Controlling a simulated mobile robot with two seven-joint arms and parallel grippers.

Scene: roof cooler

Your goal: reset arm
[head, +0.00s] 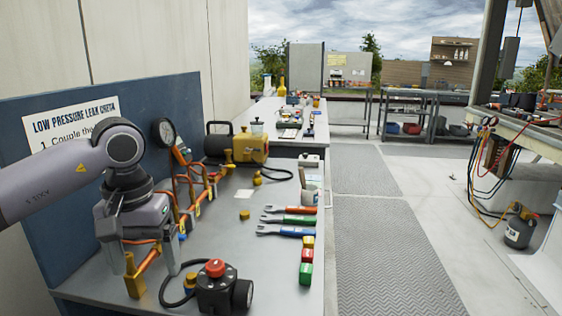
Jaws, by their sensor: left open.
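My left arm comes in from the left, and its gripper (152,272) points down over the near left part of the grey metal workbench (262,195). Its two fingers are spread apart. An orange pipe (147,260) with brass fittings shows between and behind the fingers; I cannot tell whether they touch it. A black device with a red knob (216,268) stands just right of the gripper. My right gripper is out of view.
A pressure gauge (163,131) and a yellow pump (252,147) stand farther back. Wrenches (287,220) and small coloured blocks (306,256) lie along the bench's right edge. A matted walkway (385,250) is clear. A gas bottle (520,229) stands at right.

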